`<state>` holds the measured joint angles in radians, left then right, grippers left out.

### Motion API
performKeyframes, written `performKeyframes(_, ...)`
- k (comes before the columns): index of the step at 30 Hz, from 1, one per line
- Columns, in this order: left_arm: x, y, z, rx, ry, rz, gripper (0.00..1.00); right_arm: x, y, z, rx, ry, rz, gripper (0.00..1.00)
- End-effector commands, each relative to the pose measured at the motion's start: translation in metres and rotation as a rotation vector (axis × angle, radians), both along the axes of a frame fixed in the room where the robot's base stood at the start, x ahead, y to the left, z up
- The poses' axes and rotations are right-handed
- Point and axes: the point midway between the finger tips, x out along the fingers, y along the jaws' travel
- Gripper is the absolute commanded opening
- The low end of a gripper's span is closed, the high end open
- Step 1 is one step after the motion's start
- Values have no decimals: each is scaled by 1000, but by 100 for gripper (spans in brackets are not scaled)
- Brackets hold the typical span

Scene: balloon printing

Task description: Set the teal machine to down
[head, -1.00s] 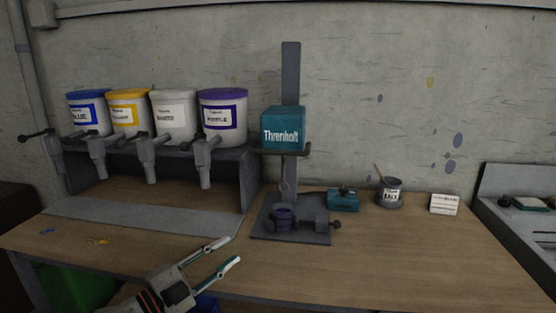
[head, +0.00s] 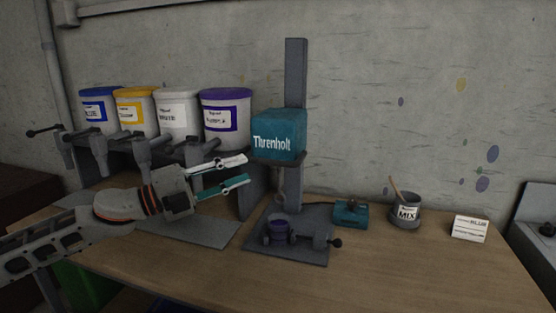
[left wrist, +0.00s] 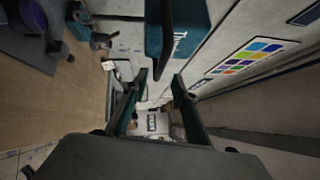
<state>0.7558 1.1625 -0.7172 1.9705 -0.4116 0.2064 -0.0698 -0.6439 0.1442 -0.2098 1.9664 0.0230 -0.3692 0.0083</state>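The teal machine head (head: 278,134), marked "Threnholt", sits on a grey upright post (head: 295,80) above a grey base plate (head: 290,247). The teal head also shows at the top of the left wrist view (left wrist: 180,30). My left gripper (head: 247,170) is open and empty, just left of the head and slightly below it, apart from it as far as I can tell. Its two fingers also show in the left wrist view (left wrist: 156,95). My right gripper is not in view.
Several paint tubs, among them a purple-lidded one (head: 226,118), stand on a grey rack with taps behind my left arm. A small teal box with a knob (head: 350,214), a MIX pot (head: 406,212) and a white card block (head: 469,228) stand right. The front right table (head: 430,275) is clear.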

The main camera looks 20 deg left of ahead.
Motion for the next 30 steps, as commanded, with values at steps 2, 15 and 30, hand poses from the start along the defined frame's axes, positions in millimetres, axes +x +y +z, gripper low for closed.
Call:
performKeyframes(2,3,-3,3,-1,-3,0,28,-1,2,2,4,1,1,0)
performKeyframes(15,43,-47,12,-3,-3,-1,28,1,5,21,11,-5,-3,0)
performKeyframes(30,52,-56,10,-1,1,1,20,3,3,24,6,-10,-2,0)
